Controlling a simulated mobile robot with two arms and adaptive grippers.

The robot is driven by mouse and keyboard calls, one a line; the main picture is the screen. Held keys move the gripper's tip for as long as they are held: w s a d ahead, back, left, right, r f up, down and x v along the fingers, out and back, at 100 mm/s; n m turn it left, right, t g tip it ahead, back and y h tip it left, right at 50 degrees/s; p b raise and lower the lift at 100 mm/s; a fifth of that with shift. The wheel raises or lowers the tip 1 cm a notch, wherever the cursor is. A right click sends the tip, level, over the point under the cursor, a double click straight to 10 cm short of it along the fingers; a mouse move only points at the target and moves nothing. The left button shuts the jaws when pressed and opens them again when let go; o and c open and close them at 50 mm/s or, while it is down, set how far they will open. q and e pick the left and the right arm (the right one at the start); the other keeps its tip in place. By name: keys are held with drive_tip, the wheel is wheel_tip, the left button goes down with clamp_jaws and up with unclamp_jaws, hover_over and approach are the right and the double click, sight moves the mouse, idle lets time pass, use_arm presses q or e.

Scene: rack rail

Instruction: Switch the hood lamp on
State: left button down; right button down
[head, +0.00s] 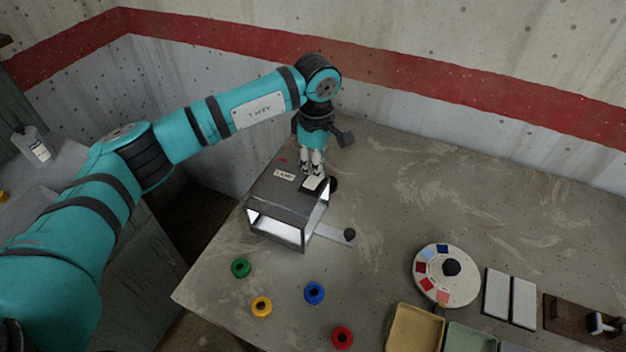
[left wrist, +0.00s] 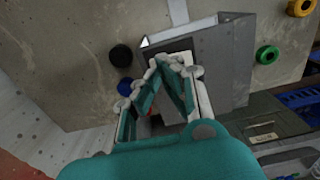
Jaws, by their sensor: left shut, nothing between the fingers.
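The dark grey hood (head: 262,198) is a box with glazed sides on the worktop, and it bears a label reading LAMP (head: 284,175). On its top, near the back right corner, is a pale switch plate (head: 315,184) with a dark border. My left gripper (head: 312,172) points down with its fingers shut and empty, right at the far edge of this plate; I cannot tell if the tips touch it. In the left wrist view the shut fingertips (left wrist: 172,66) lie in front of the hood (left wrist: 228,65) and partly hide the switch. The hood's inside looks bright white.
A flat pale strip with a black knob (head: 349,235) extends from the hood's right side. Green (head: 241,268), yellow (head: 261,306), blue (head: 314,293) and red (head: 342,337) rings lie in front. A round palette (head: 447,276) and trays (head: 416,329) stand right. The back right worktop is clear.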

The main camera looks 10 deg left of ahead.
use_arm(q)
drive_tip(key=shift+r+p, duration=1.15)
drive_tip(key=shift+r, duration=2.05)
drive_tip(key=shift+f, duration=0.1)
